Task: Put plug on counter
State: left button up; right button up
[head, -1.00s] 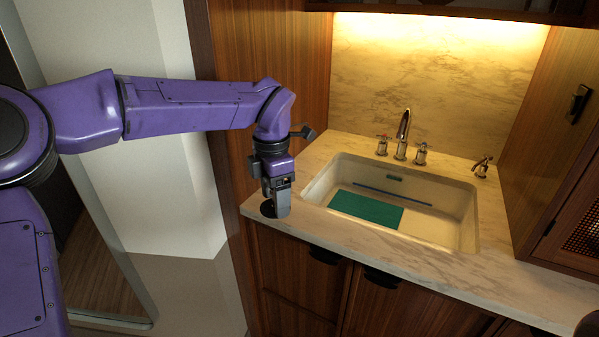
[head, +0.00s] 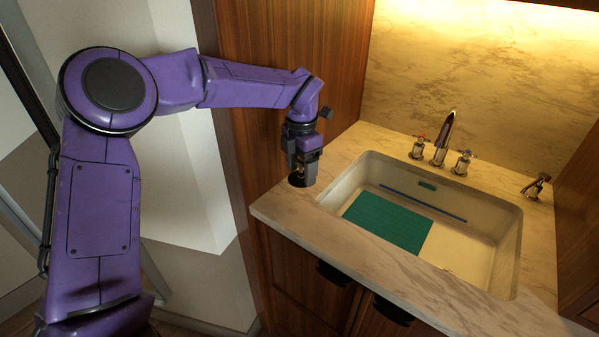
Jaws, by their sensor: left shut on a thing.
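The plug (head: 297,181) is a dark round disc in the head view, at the left end of the marble counter (head: 350,240). My left gripper (head: 303,172) points down at that end and is shut on the plug. The plug sits low at the fingertips, over or at the counter top; I cannot tell whether it touches the marble. The fingers hide part of it. My right gripper is not in view.
The sink (head: 470,255) is sunk into the counter to the right, with a green mat (head: 388,222) and a blue rod (head: 425,203) in it. A faucet (head: 443,138) with handles stands behind. A wooden wall panel (head: 290,45) rises behind my left gripper. The front counter strip is clear.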

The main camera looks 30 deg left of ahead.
pick_arm(q)
jog(key=p, duration=0.2)
send_over(295, 192)
notch_tip(295, 192, down, 7)
jog(key=shift+r, duration=0.1)
notch_tip(295, 192, down, 3)
jog(key=shift+a+r+p, duration=0.1)
jog(key=shift+r+p, duration=0.1)
jog(key=shift+p, duration=0.25)
jog(key=shift+w+f, duration=0.1)
jog(key=shift+f, duration=0.3)
jog(key=o, duration=1.1)
jog(key=shift+c, duration=0.2)
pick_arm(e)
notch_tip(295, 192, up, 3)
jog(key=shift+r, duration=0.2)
pick_arm(q)
jog(key=shift+r, duration=0.4)
notch_tip(295, 192, up, 12)
jog(key=b, duration=0.2)
jog(key=shift+f, duration=0.2)
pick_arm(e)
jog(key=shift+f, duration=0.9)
